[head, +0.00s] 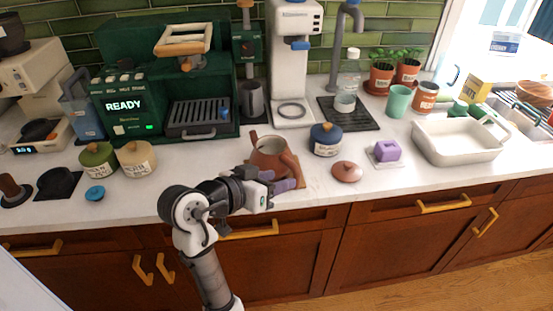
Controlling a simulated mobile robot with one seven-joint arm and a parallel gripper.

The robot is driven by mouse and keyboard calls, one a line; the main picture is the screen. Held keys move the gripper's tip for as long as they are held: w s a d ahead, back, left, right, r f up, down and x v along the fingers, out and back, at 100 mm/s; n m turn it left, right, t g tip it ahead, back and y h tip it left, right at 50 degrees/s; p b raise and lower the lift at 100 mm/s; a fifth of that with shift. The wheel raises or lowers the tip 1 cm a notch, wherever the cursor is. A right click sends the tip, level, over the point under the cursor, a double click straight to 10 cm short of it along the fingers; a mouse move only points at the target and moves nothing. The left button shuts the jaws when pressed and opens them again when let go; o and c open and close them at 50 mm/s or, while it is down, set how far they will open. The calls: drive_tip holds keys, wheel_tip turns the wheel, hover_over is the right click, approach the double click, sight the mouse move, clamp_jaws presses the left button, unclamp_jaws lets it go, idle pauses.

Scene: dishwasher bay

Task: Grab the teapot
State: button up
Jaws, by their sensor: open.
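I cannot tell whether a finger touches the teapot.
A blue jar (325,139) and a purple butter dish (387,151) stand to the right. Beige (137,159) and green (98,159) jars stand to the left. A green espresso machine (160,95) is behind. A white baking dish (456,141) is farther right.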

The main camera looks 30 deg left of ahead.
sight(296, 172)
drive_tip(key=p+x, duration=0.2)
drive_tip(key=x, duration=0.3)
drive_tip(key=shift+w+d, duration=0.25)
drive_tip(key=shift+w, duration=0.15)
drive_tip(key=shift+w+d+f, duration=0.15)
drive_tip(key=shift+w+f, duration=0.15)
drive_tip(key=shift+w, duration=0.25)
drive_tip(key=shift+r, duration=0.1)
clamp_jaws()
